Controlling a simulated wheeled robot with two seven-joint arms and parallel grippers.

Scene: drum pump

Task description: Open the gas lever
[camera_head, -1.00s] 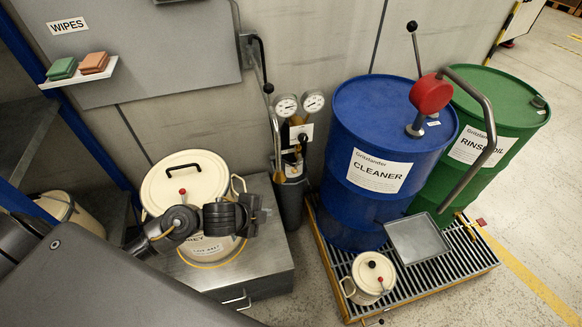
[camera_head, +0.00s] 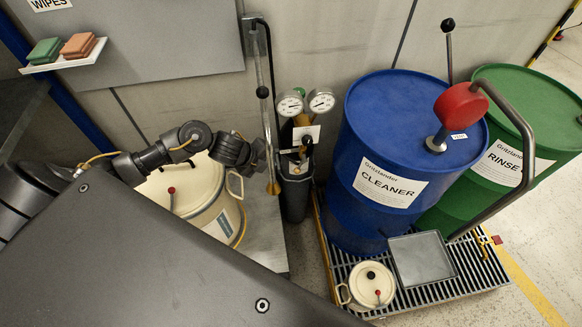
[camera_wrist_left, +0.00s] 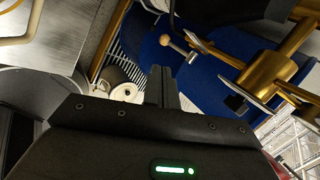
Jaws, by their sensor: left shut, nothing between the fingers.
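The gas fitting with two round gauges (camera_head: 305,103) stands against the wall in the head view, above a dark holder (camera_head: 295,190). A small dark knob (camera_head: 306,141) sits below the gauges; I cannot tell whether it is the gas lever. My left gripper (camera_head: 259,155) is just left of the fitting, close to an upright pipe, and contact cannot be told. In the left wrist view its fingers (camera_wrist_left: 168,84) are together and empty. Brass parts (camera_wrist_left: 262,72) and a rod with a pale ball end (camera_wrist_left: 165,40) show beyond them. My right gripper is out of view.
A blue drum (camera_head: 400,160) and a green drum (camera_head: 520,100) stand at the right on a grated pallet (camera_head: 455,290). A cream pot (camera_head: 215,210) is under my left arm. An upright pipe with a black ball (camera_head: 262,92) runs beside my gripper.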

